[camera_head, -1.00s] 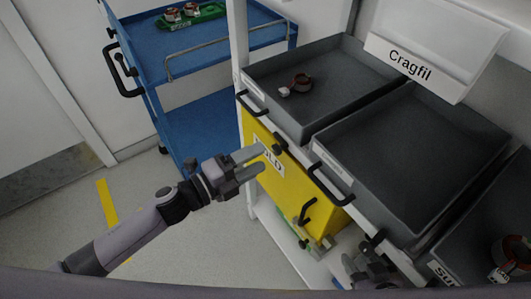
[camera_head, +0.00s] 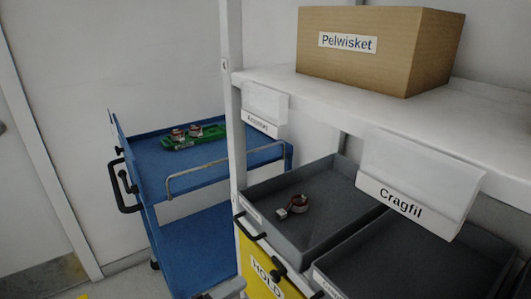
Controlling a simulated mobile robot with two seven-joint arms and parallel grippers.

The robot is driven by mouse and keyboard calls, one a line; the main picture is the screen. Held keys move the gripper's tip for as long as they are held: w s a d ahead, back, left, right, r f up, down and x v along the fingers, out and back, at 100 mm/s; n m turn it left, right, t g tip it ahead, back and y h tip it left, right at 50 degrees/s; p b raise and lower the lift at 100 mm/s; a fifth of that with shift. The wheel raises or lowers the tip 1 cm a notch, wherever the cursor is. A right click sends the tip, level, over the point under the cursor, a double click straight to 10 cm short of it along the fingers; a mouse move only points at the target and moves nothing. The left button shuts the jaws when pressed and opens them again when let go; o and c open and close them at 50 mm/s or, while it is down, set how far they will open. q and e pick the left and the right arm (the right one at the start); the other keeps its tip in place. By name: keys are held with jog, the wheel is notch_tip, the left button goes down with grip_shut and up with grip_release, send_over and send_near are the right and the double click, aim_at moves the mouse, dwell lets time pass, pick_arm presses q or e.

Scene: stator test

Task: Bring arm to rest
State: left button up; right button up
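Part of my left gripper (camera_head: 226,288) shows at the bottom edge, in front of the blue cart and left of the yellow bin. It is cut off by the frame, so I cannot tell its finger opening or whether it holds anything. My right gripper is out of view.
A blue cart (camera_head: 215,155) with a black handle carries a green holder (camera_head: 210,133) with copper-coloured parts. The yellow HOLD bin (camera_head: 250,262) sits below the trays. A Pelwisket box (camera_head: 385,60) stands on the upper shelf (camera_head: 280,80). A Cragfil sign (camera_head: 415,185) hangs in front.

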pick_arm(q)
jog(key=s+a+f+n+g+y, duration=0.1)
jog(key=s+a+f+n+y, duration=1)
jog(key=n, duration=1.2)
jog(key=s+a+f, duration=0.2)
jog(key=s+f, duration=0.1)
jog(key=s, duration=0.1)
jog(key=shift+a+n, duration=0.3)
jog(key=shift+c, duration=0.4)
